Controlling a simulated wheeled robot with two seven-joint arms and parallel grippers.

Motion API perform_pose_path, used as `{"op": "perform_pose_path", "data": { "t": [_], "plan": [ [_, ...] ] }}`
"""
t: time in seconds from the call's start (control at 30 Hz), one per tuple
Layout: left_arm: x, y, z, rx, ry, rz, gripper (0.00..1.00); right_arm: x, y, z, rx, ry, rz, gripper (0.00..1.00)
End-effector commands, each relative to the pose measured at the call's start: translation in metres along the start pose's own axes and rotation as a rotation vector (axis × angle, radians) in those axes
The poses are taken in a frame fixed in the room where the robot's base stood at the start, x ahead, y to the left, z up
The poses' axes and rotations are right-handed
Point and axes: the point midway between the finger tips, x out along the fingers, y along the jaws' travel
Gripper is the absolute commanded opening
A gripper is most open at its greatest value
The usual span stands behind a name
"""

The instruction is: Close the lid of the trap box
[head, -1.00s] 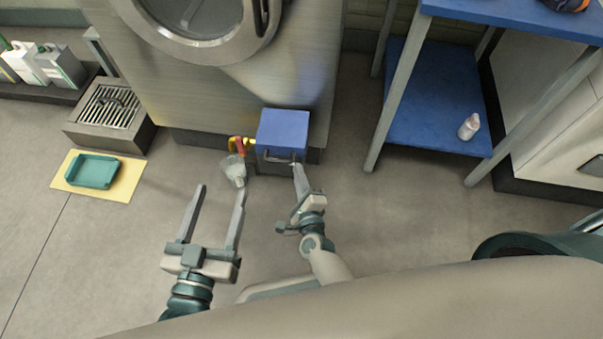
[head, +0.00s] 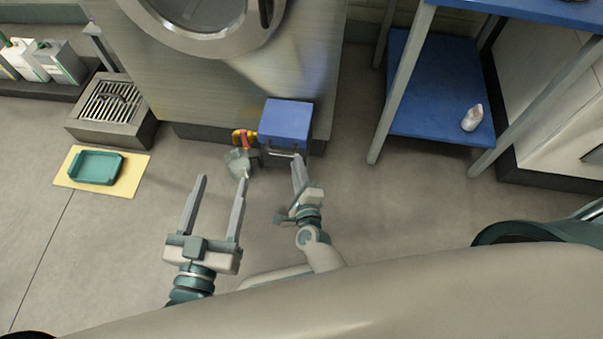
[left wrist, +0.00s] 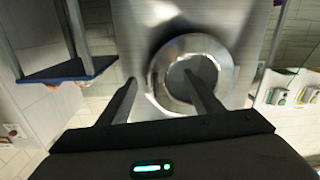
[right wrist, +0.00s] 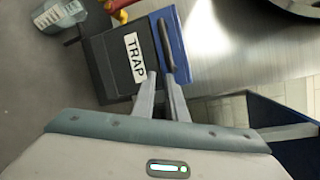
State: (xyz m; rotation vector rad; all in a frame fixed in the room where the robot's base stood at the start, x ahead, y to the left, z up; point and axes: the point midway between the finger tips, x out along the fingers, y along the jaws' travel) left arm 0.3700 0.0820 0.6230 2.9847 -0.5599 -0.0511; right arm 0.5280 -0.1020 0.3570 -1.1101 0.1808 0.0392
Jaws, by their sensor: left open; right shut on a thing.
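The trap box (head: 285,122) stands against the base of the metal machine, its blue lid lying over the top in the head view. In the right wrist view its dark front with the TRAP label (right wrist: 134,58) and the blue lid (right wrist: 178,42) show. A dark handle (right wrist: 166,45) runs along the lid edge. Whether any gap remains under the lid is unclear. My left gripper (head: 222,178) is open and empty, left of the box.
A red and yellow valve (head: 243,135) and a greyish clear container (head: 238,162) sit just left of the box. A green tray (head: 96,167) lies on a yellow mat at left. A blue shelf (head: 420,105) stands at right.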

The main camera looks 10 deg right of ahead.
Motion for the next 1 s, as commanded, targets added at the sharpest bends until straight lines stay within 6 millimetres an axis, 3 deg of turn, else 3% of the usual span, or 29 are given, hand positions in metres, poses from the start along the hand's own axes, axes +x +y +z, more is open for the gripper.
{"op": "perform_pose_path", "data": {
  "t": [0.03, 0.37, 1.0],
  "plan": [
    [0.000, 0.000, 0.001, 0.000, -0.002, -0.001, 0.59, 0.012, -0.008, 0.031, 0.007, -0.047, -0.006, 0.00],
    [-0.003, -0.007, 0.020, -0.008, -0.117, -0.012, 0.59, -0.013, -0.009, 0.028, 0.006, -0.043, -0.005, 0.00],
    [-0.029, -0.025, 0.081, -0.044, -0.489, -0.048, 0.59, -0.139, -0.004, 0.003, 0.004, -0.006, -0.005, 0.00]
  ]
}}
